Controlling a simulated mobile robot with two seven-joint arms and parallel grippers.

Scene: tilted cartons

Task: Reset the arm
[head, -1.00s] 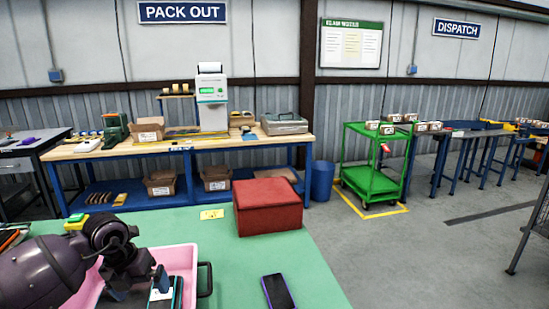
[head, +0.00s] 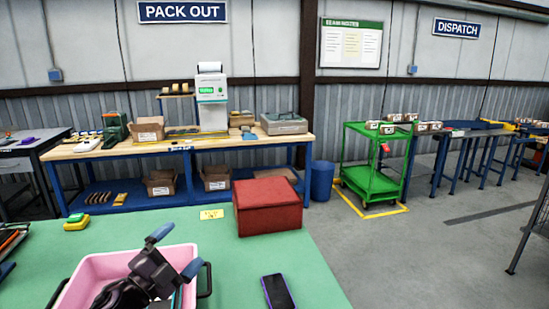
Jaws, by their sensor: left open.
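My left gripper (head: 177,251) is over the pink bin (head: 92,268) on the green table top, near the lower edge of the head view. Its two blue-tipped fingers are spread apart with nothing between them. Its dark wrist hides much of the bin's inside, where part of a teal-edged item shows. My right gripper does not show.
A red box (head: 268,207) stands at the table's back edge. A phone (head: 277,291) lies right of the bin. A yellow card (head: 211,214) and a green-and-yellow block (head: 76,222) lie behind the bin. Green surface is clear between bin and phone.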

